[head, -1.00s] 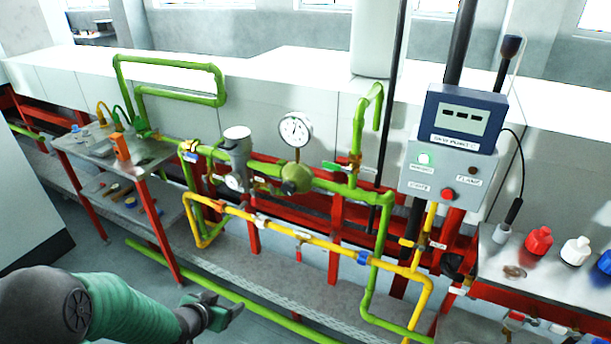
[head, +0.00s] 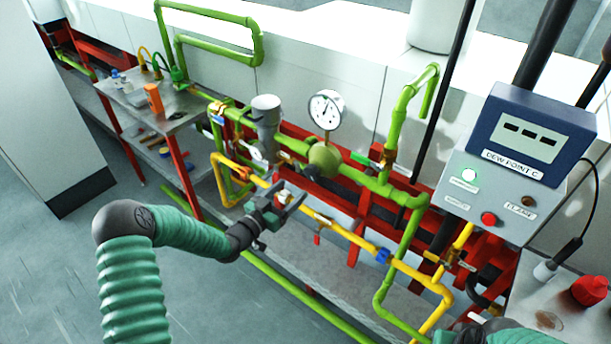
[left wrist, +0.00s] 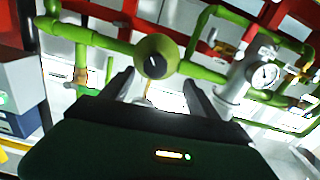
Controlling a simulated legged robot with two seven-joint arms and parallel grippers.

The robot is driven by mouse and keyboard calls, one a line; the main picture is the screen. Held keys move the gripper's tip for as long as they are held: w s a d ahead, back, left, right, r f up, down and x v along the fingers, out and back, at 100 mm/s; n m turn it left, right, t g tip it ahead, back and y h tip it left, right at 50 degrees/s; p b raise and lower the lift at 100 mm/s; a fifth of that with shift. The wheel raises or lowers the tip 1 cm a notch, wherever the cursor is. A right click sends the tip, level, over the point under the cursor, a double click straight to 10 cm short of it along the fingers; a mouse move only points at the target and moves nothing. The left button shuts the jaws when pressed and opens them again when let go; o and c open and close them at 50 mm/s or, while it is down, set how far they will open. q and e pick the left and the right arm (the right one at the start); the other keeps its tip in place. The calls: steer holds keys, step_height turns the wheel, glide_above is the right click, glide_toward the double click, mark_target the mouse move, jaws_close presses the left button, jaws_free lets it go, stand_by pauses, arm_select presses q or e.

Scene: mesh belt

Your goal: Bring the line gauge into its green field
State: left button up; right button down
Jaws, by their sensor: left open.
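The line gauge (head: 326,110) is a round white dial above a green regulator body (head: 325,158) on the green pipe. Its dark needle shows, but the face is too small to tell a green field. The regulator (left wrist: 157,57), with a dark round knob (left wrist: 154,66), also shows in the left wrist view, beyond the fingers. My left gripper (head: 291,203) is open and empty, in front of the yellow pipe and below left of the regulator in the head view. Its fingers (left wrist: 158,92) point towards the regulator with a gap. My right gripper is not in view.
A grey filter unit (head: 267,120) with a smaller gauge (left wrist: 264,74) stands beside the regulator. A yellow pipe (head: 345,233) runs lower in front. The dew point box (head: 530,135) is at the right. A cluttered steel table (head: 180,112) is at the left.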

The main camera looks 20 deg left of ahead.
mark_target(309, 175)
arm_select(q)
steer(key=x, duration=0.3)
steer(key=d+x, duration=0.1)
steer(key=x, duration=0.3)
steer(key=shift+d+r+p, duration=0.15)
steer(key=shift+r+p, duration=0.05)
steer(key=shift+p, duration=0.1)
steer(key=shift+w+d, duration=0.1)
steer(key=shift+w, duration=0.2)
steer(key=shift+w+a+f, duration=0.1)
steer(key=shift+a+f, duration=0.1)
steer(key=shift+a, duration=0.25)
steer(key=shift+c, duration=1.2)
steer(key=shift+d+r, duration=0.15)
steer(key=shift+d, duration=0.1)
steer(key=c, duration=1.1)
steer(key=shift+c, duration=0.2)
steer(key=m+b, duration=0.2)
steer(key=b, duration=0.1)
steer(key=m+b, duration=0.1)
steer(key=m, duration=0.1)
steer(key=shift+a+f+b, duration=0.15)
steer(key=shift+f+b, duration=0.15)
steer(key=shift+r+m, duration=0.2)
steer(key=shift+m, duration=0.2)
steer(key=shift+r, duration=0.15)
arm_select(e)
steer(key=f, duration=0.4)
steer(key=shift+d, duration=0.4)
